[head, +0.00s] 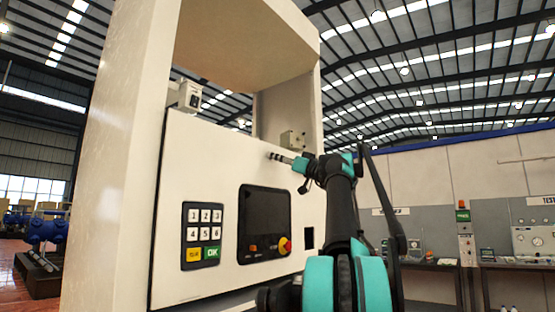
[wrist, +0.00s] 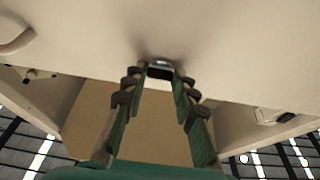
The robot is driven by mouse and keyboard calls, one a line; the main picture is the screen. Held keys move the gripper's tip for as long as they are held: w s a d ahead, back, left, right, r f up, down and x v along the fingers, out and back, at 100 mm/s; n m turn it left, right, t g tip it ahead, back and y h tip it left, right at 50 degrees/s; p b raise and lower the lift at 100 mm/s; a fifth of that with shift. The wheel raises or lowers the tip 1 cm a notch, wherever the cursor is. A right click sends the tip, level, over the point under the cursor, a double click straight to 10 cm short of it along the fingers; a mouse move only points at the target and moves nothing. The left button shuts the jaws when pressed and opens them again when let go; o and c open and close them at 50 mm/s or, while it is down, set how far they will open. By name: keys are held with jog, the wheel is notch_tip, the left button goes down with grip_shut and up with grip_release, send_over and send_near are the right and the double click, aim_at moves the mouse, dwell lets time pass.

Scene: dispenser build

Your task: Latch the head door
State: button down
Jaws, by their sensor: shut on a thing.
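The head door (head: 215,160) is the wide cream front panel of the tall dispenser, with a keypad and a dark screen on it. Its face looks flat; I cannot tell if it is fully flush with the frame. My gripper (head: 273,156) reaches in from the right to the panel near its top edge. In the wrist view, my gripper (wrist: 160,75) has its fingertips close together on a small silvery latch (wrist: 161,63) at the panel's edge. The fingertips hide part of the latch, so its setting cannot be told.
The dispenser's cream side column (head: 110,170) rises at the left. Above the panel is an open bay with a small white box (head: 189,95) at left and another fitting (head: 292,139) at right. Grey workbenches (head: 510,264) stand far right.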

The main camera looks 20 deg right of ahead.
jog(key=shift+m, duration=0.3)
jog(key=shift+s+a+r+m+g+h, duration=0.15)
jog(key=shift+m+h, duration=1.3)
jog(key=shift+m, duration=2.1)
jog(key=shift+a+r+m+g+h, duration=0.2)
jog(key=shift+m+h, duration=1.3)
jog(key=shift+m, duration=2.1)
jog(key=shift+s+a+r+m+g+h, duration=0.1)
jog(key=shift+m+g+h, duration=0.15)
jog(key=shift+m+h, duration=2.25)
jog(key=shift+m+y, duration=1.05)
jog(key=shift+m, duration=0.1)
jog(key=c, duration=1.2)
grip_release()
jog(key=shift+d, duration=0.1)
